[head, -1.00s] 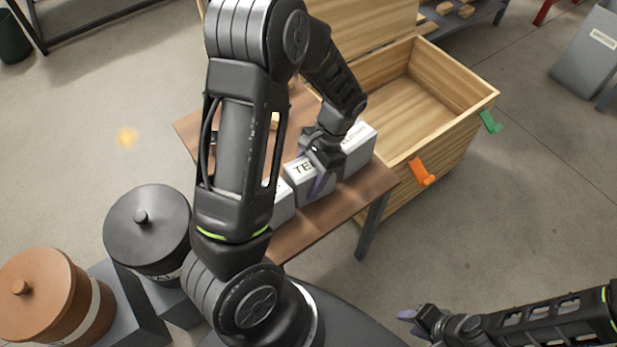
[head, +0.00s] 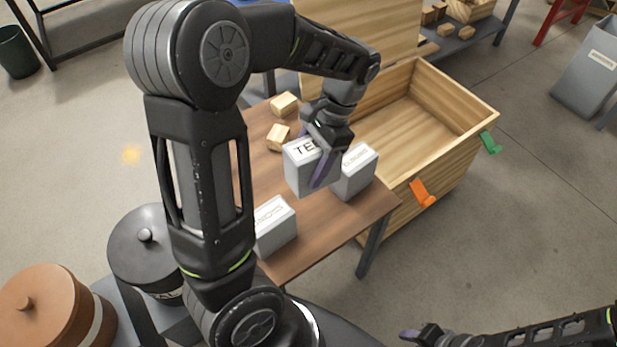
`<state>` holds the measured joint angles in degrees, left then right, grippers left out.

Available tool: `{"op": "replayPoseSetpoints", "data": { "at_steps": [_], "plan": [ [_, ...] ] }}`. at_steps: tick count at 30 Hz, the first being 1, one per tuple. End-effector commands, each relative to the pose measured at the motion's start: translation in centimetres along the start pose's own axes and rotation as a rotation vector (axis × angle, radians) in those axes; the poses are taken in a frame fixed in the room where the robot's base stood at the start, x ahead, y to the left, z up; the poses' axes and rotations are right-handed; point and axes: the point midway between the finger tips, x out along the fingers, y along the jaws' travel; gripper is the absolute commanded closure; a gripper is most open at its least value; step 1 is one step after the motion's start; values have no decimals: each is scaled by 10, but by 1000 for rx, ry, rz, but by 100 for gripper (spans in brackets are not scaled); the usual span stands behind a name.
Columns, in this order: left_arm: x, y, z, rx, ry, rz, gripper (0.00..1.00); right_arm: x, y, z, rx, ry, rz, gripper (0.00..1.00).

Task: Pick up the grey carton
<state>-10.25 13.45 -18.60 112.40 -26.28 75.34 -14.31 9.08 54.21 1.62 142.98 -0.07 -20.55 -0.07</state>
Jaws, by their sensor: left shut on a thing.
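A grey carton (head: 299,174) with dark lettering starting "TE" is held in my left gripper (head: 319,160). The gripper is shut on it from above, with a purple finger across its near side. The carton seems a little above the brown table (head: 310,233). A second light grey carton (head: 358,172) stands just to its right, partly behind the gripper. A third (head: 275,228) stands to the left, partly hidden by my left arm. My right gripper (head: 420,336) is at the bottom edge, away from the cartons; its opening cannot be made out.
Two small wooden blocks (head: 284,104) lie at the table's back. An open wooden crate (head: 455,85) with an orange latch (head: 423,193) and a green latch (head: 489,143) stands right of the table. A black lidded pot (head: 140,240) and a brown one (head: 40,300) are at lower left.

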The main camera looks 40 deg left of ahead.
Motion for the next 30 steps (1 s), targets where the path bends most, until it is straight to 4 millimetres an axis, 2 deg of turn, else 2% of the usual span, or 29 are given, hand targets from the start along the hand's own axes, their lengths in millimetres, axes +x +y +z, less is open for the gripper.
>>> {"op": "replayPoseSetpoints", "data": {
  "at_steps": [3,9,30],
  "plan": [
    [-19,0,7,1,4,-1,100,-3,-1,0,0,0,0,64],
    [-34,0,13,1,2,0,100,-4,-2,0,0,0,0,64],
    [-35,0,14,0,1,0,100,-4,-2,0,0,0,0,64]
  ]
}}
